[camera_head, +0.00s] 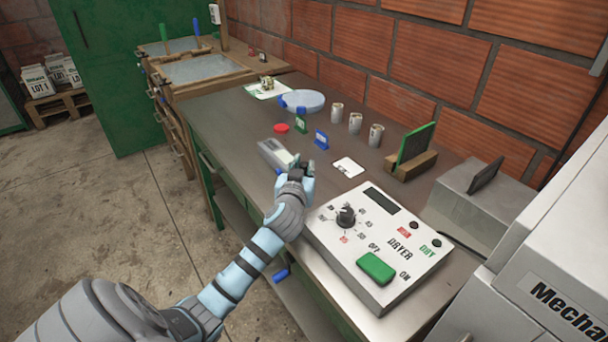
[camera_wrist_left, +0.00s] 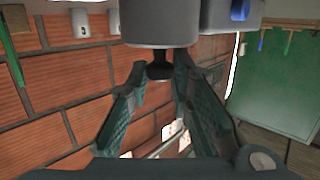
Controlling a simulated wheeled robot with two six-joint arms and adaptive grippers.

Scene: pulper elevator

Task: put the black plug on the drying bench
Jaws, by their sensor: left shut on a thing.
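My left gripper (camera_head: 297,166) is over the long grey-topped bench (camera_head: 225,117), just left of the dryer control box. In the left wrist view its two fingers (camera_wrist_left: 160,85) close around a small black piece (camera_wrist_left: 160,68), which looks like the black plug. A grey rounded body (camera_wrist_left: 160,25) is right beyond that piece; I cannot tell whether they are joined. In the head view the fingers largely hide what they hold. My right gripper is not in view.
The dryer control box (camera_head: 382,245) has a dial and a green switch. A grey device (camera_head: 273,152), a blue tag (camera_head: 321,139), a white card (camera_head: 347,166) and several small cups (camera_head: 355,122) are near the gripper. A brick wall (camera_head: 440,60) bounds the back.

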